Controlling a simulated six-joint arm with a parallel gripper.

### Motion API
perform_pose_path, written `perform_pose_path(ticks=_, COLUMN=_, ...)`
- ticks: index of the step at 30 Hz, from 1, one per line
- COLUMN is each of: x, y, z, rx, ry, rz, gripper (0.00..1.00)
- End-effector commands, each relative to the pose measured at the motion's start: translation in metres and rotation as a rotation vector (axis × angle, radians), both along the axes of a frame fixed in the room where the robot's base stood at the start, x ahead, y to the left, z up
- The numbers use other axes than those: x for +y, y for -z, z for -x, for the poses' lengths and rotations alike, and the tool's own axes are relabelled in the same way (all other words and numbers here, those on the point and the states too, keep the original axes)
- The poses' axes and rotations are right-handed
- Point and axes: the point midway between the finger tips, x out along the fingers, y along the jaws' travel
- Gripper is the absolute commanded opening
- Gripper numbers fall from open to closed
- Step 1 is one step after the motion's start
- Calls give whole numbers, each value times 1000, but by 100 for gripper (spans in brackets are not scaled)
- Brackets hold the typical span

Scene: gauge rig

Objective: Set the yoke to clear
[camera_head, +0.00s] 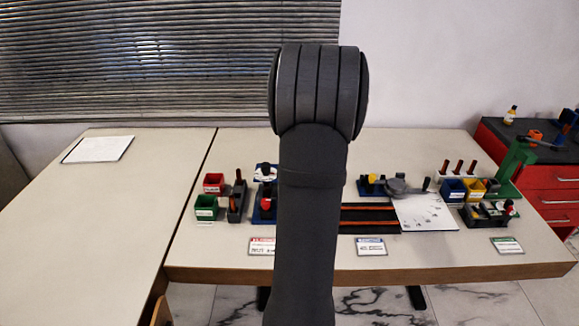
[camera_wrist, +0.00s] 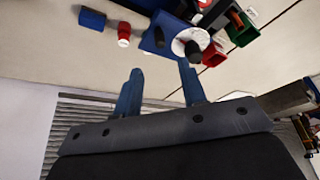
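My gripper (camera_wrist: 158,68) is open and empty, its two blue fingers apart in the wrist view. Beyond the fingertips is a blue fixture (camera_wrist: 154,40) bearing a white disc (camera_wrist: 187,36) with a dark knob; I see no contact. In the head view, a blue fixture with a white top (camera_head: 265,170) stands just left of my arm, partly hidden by it. Another fixture (camera_head: 398,186), with a blue base, yellow part and grey round body, stands right of my arm. I cannot tell which part is the yoke, and no "clear" mark is legible.
Red (camera_head: 213,183) and green (camera_head: 206,207) bins stand left. A dark striped mat (camera_head: 369,218), white sheet (camera_head: 427,212), blue bin (camera_head: 452,190) and green stand (camera_head: 515,160) lie right. Label cards line the front. The left table is mostly clear.

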Motion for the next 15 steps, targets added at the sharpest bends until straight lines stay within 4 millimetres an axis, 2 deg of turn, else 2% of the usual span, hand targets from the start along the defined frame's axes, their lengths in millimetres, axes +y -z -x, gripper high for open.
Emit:
perform_pose_path(ticks=3, x=8, y=27, z=-7, rx=5, ry=-3, rz=1, gripper=38)
perform_pose_path(ticks=9, x=19, y=65, z=-18, rx=5, ry=-3, rz=1, gripper=38)
perform_pose_path(ticks=15, x=27, y=90, z=-26, rx=1, ry=-3, rz=0, gripper=38)
